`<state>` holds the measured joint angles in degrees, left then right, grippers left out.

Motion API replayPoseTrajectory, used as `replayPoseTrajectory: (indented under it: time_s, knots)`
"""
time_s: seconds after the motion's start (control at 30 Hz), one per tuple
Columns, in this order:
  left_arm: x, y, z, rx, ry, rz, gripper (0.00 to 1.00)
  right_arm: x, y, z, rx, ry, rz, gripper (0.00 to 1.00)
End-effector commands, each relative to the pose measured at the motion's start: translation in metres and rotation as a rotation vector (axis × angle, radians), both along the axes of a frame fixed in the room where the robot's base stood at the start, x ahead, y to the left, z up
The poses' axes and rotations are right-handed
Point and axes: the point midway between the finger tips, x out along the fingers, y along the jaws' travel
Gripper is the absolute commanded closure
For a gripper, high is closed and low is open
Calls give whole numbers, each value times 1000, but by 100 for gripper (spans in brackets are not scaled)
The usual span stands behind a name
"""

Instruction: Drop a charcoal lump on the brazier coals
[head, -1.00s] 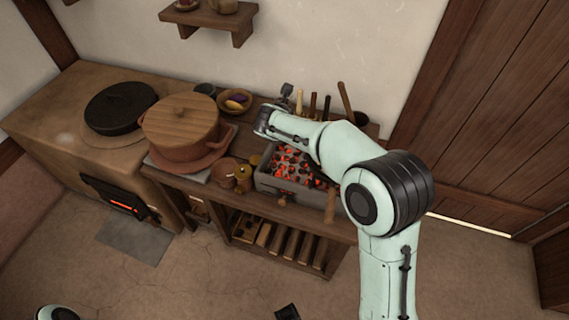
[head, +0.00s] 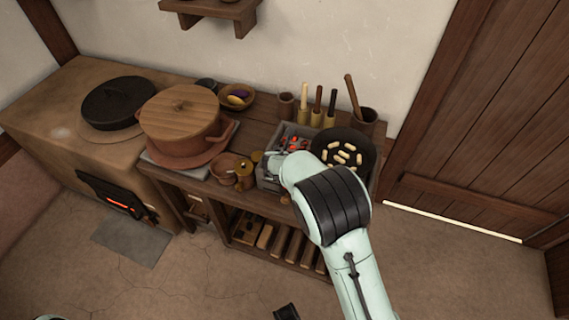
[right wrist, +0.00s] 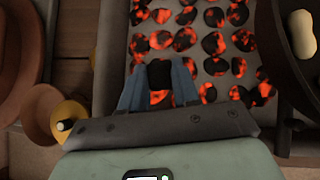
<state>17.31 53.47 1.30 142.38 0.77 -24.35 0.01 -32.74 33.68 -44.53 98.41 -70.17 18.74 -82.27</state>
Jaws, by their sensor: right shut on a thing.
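The brazier is a grey rectangular trough (head: 268,183) on the wooden bench, with glowing orange-and-black coals (head: 293,143) in it. In the right wrist view the coals (right wrist: 215,67) lie in rows on a grey bed. My right gripper (right wrist: 158,78) is shut on a black charcoal lump (right wrist: 159,75), with a finger on each side. The lump is over the coals; its height above them is hard to tell. In the head view my right arm hides the lump and part of the brazier. A dark part at the bottom edge may be my left gripper (head: 287,312); its jaws do not show.
A black pan (head: 371,153) with several pale pieces stands right of the brazier. Small brass and clay pots (head: 222,172) and a large lidded pot (head: 180,125) stand left. Upright-handled tools (head: 317,105) stand behind.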

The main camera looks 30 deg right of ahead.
Motion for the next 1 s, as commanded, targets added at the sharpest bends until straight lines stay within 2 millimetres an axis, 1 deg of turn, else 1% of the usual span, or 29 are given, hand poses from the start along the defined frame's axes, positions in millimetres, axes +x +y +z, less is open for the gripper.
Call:
replayPoseTrajectory:
  time_s: [0.03,0.07,0.27,0.4,0.43,0.47,0.5,0.83,0.9,1.0]
  knots:
    - [1,0,-5,0,-4,0,57,0,0,-9,-2,3,2,100]
    - [2,0,-5,1,-5,1,57,0,1,-10,-1,2,2,100]
    - [2,0,-3,1,-6,1,57,0,0,-8,1,0,1,100]
    - [2,0,-6,1,-8,2,57,0,0,-12,1,-1,0,100]
    - [3,0,-6,1,-9,2,57,0,0,-12,1,-1,0,66]
    - [2,0,-5,1,-9,2,57,0,0,-11,1,-1,0,57]
    - [2,0,-5,1,-9,2,57,0,0,-11,1,-1,0,44]
    - [2,0,-4,1,-7,1,57,0,0,-9,-1,-1,0,44]
    - [1,0,-2,0,-4,0,57,-1,1,-4,1,-2,1,44]
    - [1,0,-1,0,-2,0,57,-8,8,7,3,-3,1,44]
